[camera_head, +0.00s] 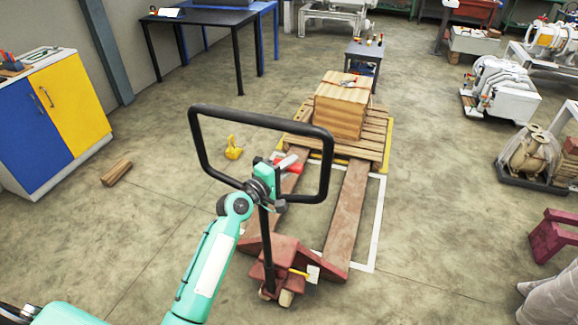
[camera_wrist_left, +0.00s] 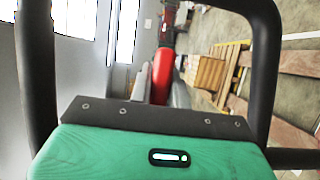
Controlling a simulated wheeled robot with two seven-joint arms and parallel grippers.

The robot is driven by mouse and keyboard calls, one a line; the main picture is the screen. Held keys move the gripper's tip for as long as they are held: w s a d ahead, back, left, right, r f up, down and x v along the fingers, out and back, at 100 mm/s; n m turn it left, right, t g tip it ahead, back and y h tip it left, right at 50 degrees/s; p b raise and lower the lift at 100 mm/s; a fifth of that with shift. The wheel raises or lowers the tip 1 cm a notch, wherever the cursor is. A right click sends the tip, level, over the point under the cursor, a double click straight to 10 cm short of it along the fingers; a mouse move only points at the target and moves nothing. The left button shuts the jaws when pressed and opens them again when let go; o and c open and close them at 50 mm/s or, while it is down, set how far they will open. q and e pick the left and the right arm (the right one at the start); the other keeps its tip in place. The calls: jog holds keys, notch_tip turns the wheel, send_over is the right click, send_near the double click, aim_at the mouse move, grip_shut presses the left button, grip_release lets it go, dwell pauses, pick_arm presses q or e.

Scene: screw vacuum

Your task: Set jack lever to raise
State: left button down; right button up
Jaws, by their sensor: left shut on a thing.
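The pallet jack has a black loop handle (camera_head: 322,135) on an upright shaft, with a red pump base (camera_head: 285,250) and two reddish forks (camera_head: 347,215) reaching towards a wooden pallet. The red jack lever (camera_head: 293,168) sits inside the loop; in the left wrist view the red lever (camera_wrist_left: 164,66) stands between the grey fingers. My left gripper (camera_head: 284,162) reaches through the loop and is shut on the lever. Its fingers (camera_wrist_left: 160,90) hide part of the lever. The lever's exact setting cannot be told. My right gripper is not in view.
A wooden crate (camera_head: 342,104) stands on the pallet (camera_head: 372,148) beyond the forks. A yellow object (camera_head: 233,148) and a wood block (camera_head: 116,173) lie on the floor at left. A blue and yellow cabinet (camera_head: 52,120) stands far left. Machines line the right side.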

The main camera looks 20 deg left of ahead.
pick_arm(q)
notch_tip(320, 180, down, 2)
jog(key=m+g+p, duration=0.1)
jog(key=m, duration=0.1)
jog(key=shift+f+m+y+p, duration=0.1)
jog(key=shift+m+y+p, duration=0.2)
jog(key=shift+y+p, duration=0.1)
jog(key=shift+f+m, duration=0.3)
jog(key=shift+f, duration=0.15)
jog(key=c, duration=1.3)
grip_release()
jog(key=shift+b+v, duration=1.85)
jog(key=shift+v, duration=5.05)
jog(key=shift+r, duration=0.15)
